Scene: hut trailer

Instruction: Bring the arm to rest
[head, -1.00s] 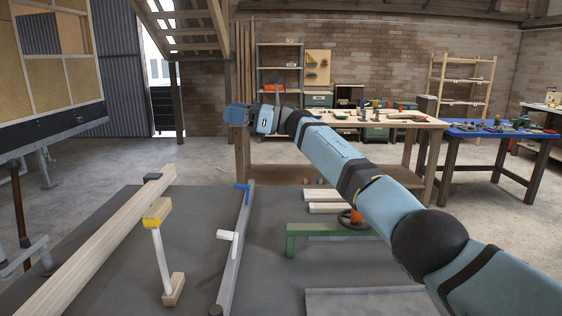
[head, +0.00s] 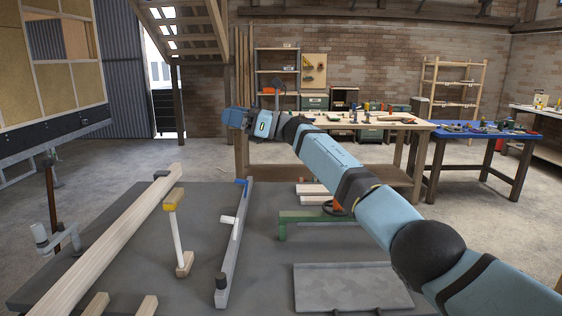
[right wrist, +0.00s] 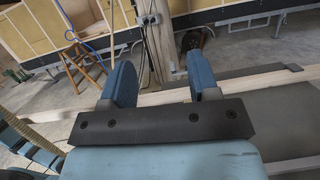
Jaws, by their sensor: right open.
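My right arm (head: 328,150) is blue with black joints. It reaches from the lower right corner of the head view towards the upper left, raised over the dark grey table. Its right gripper (head: 236,117) is at the arm's far end, in front of the near corner of the wooden workbench in the picture. In the right wrist view the two blue fingers (right wrist: 162,82) stand apart with nothing between them. My left gripper is in neither view.
The grey table (head: 190,235) below carries a long timber beam (head: 115,240), a yellow-headed mallet (head: 174,200), a metal bar clamp (head: 235,245), a green frame (head: 310,217) and a grey sheet (head: 350,290). A wooden workbench (head: 330,120) and blue table (head: 475,135) stand behind.

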